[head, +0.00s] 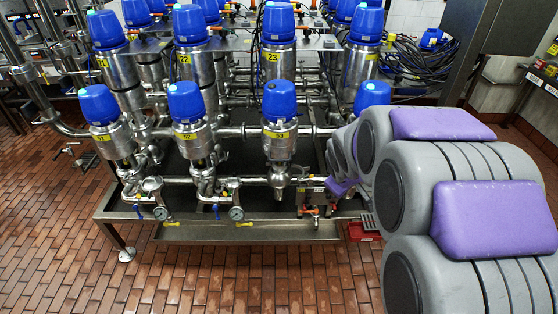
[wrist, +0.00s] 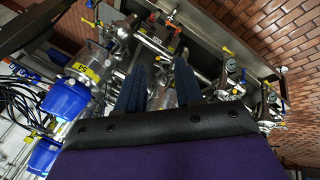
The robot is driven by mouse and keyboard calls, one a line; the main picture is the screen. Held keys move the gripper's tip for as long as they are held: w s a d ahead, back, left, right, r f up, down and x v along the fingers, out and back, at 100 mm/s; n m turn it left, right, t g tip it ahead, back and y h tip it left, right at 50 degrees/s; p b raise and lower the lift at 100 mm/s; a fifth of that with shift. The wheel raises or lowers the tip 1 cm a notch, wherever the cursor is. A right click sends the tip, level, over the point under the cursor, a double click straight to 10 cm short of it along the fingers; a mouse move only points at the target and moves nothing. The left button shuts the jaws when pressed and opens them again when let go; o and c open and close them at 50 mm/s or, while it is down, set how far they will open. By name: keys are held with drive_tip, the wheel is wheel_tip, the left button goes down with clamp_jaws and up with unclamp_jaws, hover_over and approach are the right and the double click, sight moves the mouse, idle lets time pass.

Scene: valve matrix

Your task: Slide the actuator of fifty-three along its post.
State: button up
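The front row of steel valves carries blue actuator heads. The third from the left, with blue head (head: 278,101) and yellow tag (head: 280,134), appears to be fifty-three, though the tag is hard to read. It stands upright on its pipe. My gripper (wrist: 160,85) shows in the wrist view as two dark blue fingers, apart and with nothing clearly clamped between them. A steel valve body lies beyond the gap; I cannot tell surely which valve it is. In the head view my arm hides the fingers.
A neighbouring blue head (head: 373,94) is partly hidden by my arm; a tagged valve with a blue head (wrist: 67,100) is left in the wrist view. Gauges (head: 237,213) and small taps stick out below the front row. A metal tray (head: 250,231) edges it; brick floor in front is clear.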

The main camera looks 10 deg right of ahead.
drive_tip(key=w+d+f+n+t+y, duration=0.1)
drive_tip(key=w+d+f+n+t, duration=0.15)
drive_tip(key=w, duration=0.55)
drive_tip(key=w+d+f+n+t, duration=0.2)
drive_tip(key=w+n, duration=0.1)
drive_tip(key=w, duration=0.6)
drive_tip(key=n+t+y, duration=0.6)
drive_tip(key=n+y, duration=0.7)
drive_tip(key=n, duration=0.2)
approach(280, 160)
drive_tip(key=b+x, duration=0.1)
drive_tip(key=x, duration=0.2)
drive_tip(key=b+x, duration=0.1)
drive_tip(key=x, duration=0.3)
drive_tip(key=b+x, duration=0.1)
drive_tip(key=x, duration=0.2)
drive_tip(key=shift+w+a+f, duration=0.1)
drive_tip(key=shift+w+f, duration=0.2)
drive_tip(key=shift+c, duration=0.5)
drive_tip(key=shift+f, duration=0.1)
clamp_jaws()
